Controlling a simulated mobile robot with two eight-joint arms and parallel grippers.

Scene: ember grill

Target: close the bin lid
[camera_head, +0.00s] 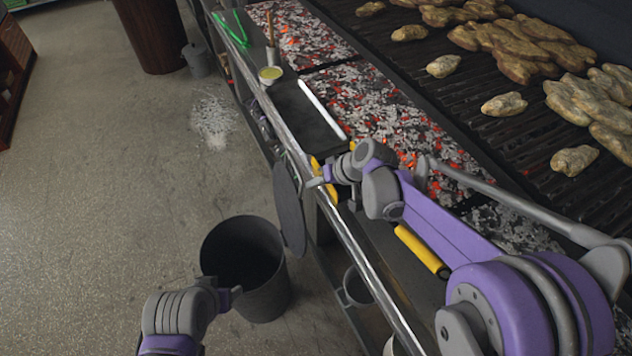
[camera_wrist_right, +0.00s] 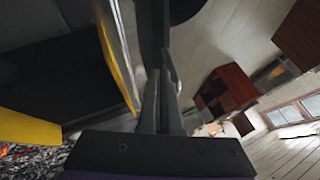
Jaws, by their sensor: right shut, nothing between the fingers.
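The bin (camera_head: 271,300) is a dark round bucket on the floor, its mouth open. The lid (camera_head: 289,212) is a dark flat disc standing nearly upright between the bin and the grill's front edge; it is not over the mouth. My right gripper (camera_head: 313,183) is at the lid's upper right edge; I cannot tell if they touch. In the right wrist view its fingers (camera_wrist_right: 162,98) are shut and empty, with a dark surface, likely the lid, beyond them. My left gripper (camera_head: 236,291) is in front of the bin's near side; its fingers are too small to read.
The grill's metal front rail (camera_head: 357,258) runs beside the lid, with glowing coals (camera_head: 375,112) and meat behind it. A yellow-handled tool (camera_head: 422,250) lies under my right arm. A small bucket (camera_head: 356,288) stands below the rail. The floor left of the bin is clear.

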